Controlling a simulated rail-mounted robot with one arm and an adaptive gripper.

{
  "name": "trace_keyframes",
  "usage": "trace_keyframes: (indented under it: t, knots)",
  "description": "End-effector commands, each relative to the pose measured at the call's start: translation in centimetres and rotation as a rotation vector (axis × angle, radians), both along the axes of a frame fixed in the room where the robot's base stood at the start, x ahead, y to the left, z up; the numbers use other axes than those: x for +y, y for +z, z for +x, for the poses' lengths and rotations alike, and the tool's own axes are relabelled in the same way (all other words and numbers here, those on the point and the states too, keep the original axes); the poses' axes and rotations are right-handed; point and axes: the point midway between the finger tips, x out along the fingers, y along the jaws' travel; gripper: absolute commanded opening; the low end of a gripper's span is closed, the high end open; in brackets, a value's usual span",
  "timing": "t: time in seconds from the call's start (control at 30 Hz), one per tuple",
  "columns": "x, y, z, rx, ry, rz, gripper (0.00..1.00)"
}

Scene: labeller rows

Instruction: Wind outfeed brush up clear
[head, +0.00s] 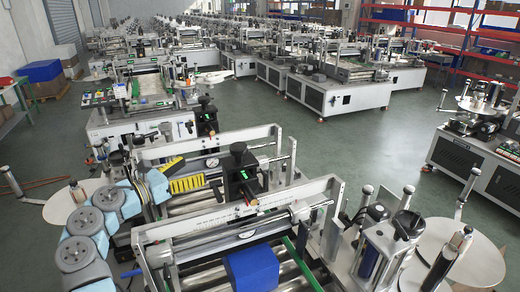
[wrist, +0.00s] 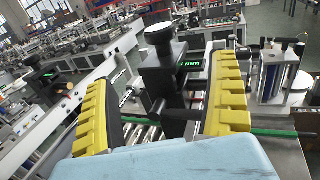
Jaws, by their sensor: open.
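A black height-adjuster unit (head: 241,178) with a round knob on top and a small green readout stands on the nearest labeller's crossbar. In the wrist view the same kind of unit (wrist: 165,75) stands upright between and beyond my two yellow fingers, with its knob (wrist: 159,34) uppermost. The readout's digits are only partly legible, ending in "mm". My gripper (head: 203,171) is open and empty, to the left of the unit in the head view; its spread fingers also show in the wrist view (wrist: 170,100). I cannot make out the brush bristles.
A second black unit with a green readout (head: 207,116) stands farther back. A blue box (head: 252,269) sits on the rollers below. Silver rails and a white crossbar (head: 237,220) surround the unit. Posts and a round plate (head: 460,262) stand at right. Green floor lies open beyond.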

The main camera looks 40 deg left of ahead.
Motion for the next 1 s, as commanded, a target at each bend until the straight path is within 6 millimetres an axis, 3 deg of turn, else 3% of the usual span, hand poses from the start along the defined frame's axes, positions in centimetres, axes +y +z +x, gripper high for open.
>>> trace_keyframes:
  t: [0.17,0.7,1.0]
  knots:
    - [-0.5,0.2,2.1,-0.001,-0.004,-0.002,0.90]
    - [-2.4,0.3,11.4,-0.002,-0.003,-0.001,0.90]
    - [-2.9,0.1,14.9,-0.003,-0.001,-0.003,0.90]
